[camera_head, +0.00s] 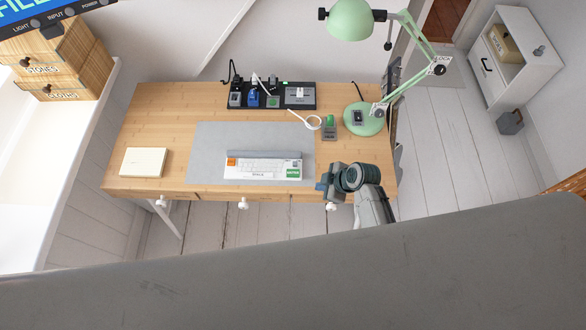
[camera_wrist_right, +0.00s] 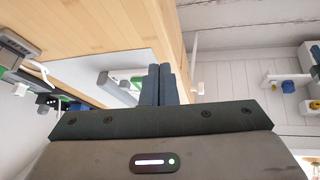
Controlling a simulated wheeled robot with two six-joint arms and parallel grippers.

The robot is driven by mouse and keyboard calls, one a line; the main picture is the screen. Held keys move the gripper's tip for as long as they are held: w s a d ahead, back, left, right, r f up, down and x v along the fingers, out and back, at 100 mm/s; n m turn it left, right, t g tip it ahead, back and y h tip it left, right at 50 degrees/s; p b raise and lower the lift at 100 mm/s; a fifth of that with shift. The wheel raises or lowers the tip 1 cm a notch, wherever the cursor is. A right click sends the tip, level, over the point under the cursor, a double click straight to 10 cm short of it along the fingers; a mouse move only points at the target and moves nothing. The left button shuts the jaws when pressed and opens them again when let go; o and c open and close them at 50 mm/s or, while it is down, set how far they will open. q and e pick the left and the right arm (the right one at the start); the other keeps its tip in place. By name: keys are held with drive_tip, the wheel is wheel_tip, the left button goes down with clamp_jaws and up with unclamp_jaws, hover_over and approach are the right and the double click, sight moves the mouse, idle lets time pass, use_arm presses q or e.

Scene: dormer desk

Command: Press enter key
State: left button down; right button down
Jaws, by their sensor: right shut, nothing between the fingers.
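A white keyboard (camera_head: 262,167) lies on the grey desk mat (camera_head: 210,140) near the front edge of the desk. It has an orange key at its left end and a green key (camera_head: 293,173) at its lower right; the lettering is too small to read surely. My right gripper (camera_head: 321,187) is just right of the keyboard at the desk's front edge, apart from the green key. In the right wrist view its dark fingers (camera_wrist_right: 159,84) are together, with nothing between them. The keyboard's end shows left of the fingers there. My left gripper is not in view.
A green lamp (camera_head: 363,119) stands at the desk's right, beside a small device (camera_head: 330,128). A black tray (camera_head: 272,96) with several gadgets is at the back. A cream notebook (camera_head: 143,162) lies at the left. Several white knobs stick out along the desk's front.

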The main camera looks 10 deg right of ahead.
drive_tip(key=w+a+r+n+y+p, duration=0.1)
drive_tip(key=w+a+r+n+y, duration=0.2)
drive_tip(key=w+a+r+n, duration=0.3)
wheel_tip(320, 180, up, 3)
drive_tip(key=shift+w+a+r+n+t+p, duration=0.1)
drive_tip(key=shift+w+a+n+t+p, duration=0.25)
drive_tip(key=shift+w+n, duration=0.35)
drive_tip(key=b, duration=0.6)
hover_over(287, 170)
drive_tip(key=s+d, duration=0.2)
drive_tip(key=d, duration=0.1)
wheel_tip(287, 170, down, 8)
drive_tip(key=shift+w+f, duration=0.1)
drive_tip(key=shift+w, duration=0.05)
drive_tip(key=shift+f, duration=0.4)
idle(0.4)
drive_tip(key=shift+f+b, duration=0.4)
drive_tip(key=shift+b, duration=0.25)
